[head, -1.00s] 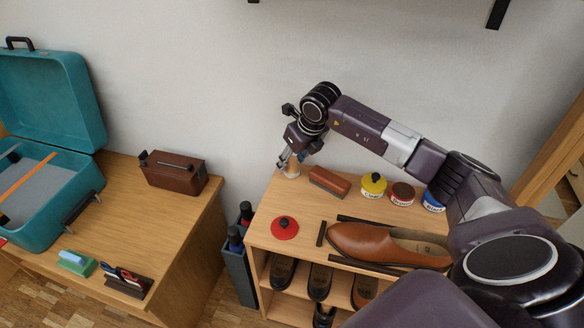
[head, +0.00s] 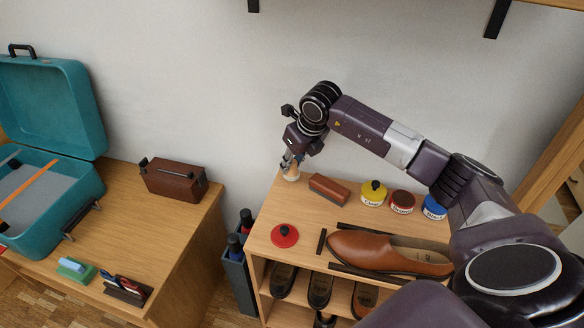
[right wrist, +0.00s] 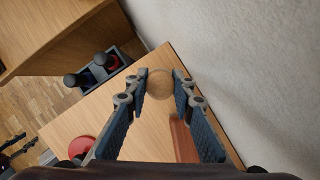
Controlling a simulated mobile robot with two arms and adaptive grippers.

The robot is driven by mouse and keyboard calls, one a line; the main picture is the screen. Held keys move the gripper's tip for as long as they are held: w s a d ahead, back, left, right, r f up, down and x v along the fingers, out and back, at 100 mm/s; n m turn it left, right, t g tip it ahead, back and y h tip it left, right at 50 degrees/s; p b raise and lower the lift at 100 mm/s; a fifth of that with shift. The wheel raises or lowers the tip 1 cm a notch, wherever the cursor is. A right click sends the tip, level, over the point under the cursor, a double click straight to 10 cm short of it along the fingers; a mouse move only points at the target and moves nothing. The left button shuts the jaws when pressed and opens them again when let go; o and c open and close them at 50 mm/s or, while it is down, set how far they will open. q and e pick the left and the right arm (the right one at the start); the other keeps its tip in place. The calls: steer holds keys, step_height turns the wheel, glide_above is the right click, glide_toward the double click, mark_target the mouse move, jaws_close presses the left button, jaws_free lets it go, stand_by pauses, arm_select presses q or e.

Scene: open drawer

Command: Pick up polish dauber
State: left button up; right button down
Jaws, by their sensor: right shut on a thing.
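The polish dauber (head: 291,175) is a small pale, wood-coloured piece at the back left corner of the shoe bench top. In the right wrist view its round tan top (right wrist: 160,84) shows between the fingertips. My right gripper (head: 291,161) comes down on it from above and is shut on it, with one finger on each side. The right gripper also shows in the right wrist view (right wrist: 159,88). I cannot tell whether the dauber touches the bench top. My left gripper is not in view.
A brown brush (head: 329,189) lies just right of the dauber, with yellow (head: 373,197), red (head: 402,203) and blue (head: 434,209) tins beyond. A red lid (head: 285,236) and a brown shoe (head: 385,254) are nearer. The wall stands close behind.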

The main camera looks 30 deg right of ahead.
step_height(320, 180, up, 5)
steer(key=shift+r, duration=0.2)
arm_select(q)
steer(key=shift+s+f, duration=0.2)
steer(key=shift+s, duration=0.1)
arm_select(e)
steer(key=s+a, duration=1.2)
steer(key=a, duration=0.3)
steer(key=shift+s+f, duration=0.35)
steer(key=shift+s, duration=0.05)
steer(key=c, duration=2.4)
jaws_free()
steer(key=shift+c, duration=1.1)
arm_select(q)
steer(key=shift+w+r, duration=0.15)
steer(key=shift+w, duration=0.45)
arm_select(e)
steer(key=shift+d, duration=0.1)
steer(key=shift+c, duration=0.3)
